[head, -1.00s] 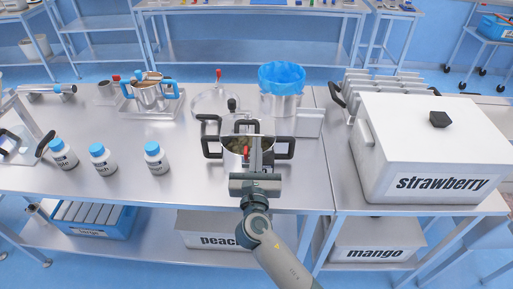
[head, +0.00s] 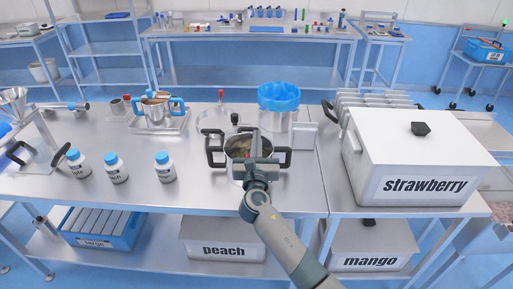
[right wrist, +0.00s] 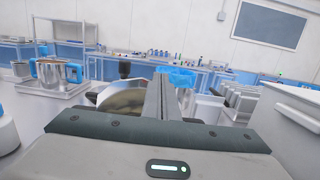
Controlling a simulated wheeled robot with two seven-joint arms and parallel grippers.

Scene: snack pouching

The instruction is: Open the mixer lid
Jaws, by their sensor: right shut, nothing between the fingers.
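The mixer (head: 235,150) is a steel pot with black side handles on the middle table, with brownish contents showing inside. Its steel lid is tipped up at the back of the pot, with a black knob (head: 235,118); the right wrist view shows the shiny curved lid (right wrist: 122,97). My right gripper (head: 254,142) is shut and empty, over the right part of the pot and in front of the lid. It hides part of both, and I cannot tell whether it touches the lid. My left gripper is not in view.
A pot with a blue liner (head: 279,100) stands behind the mixer. White bottles (head: 114,167) stand at the left front. A large strawberry box (head: 418,150) stands at right.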

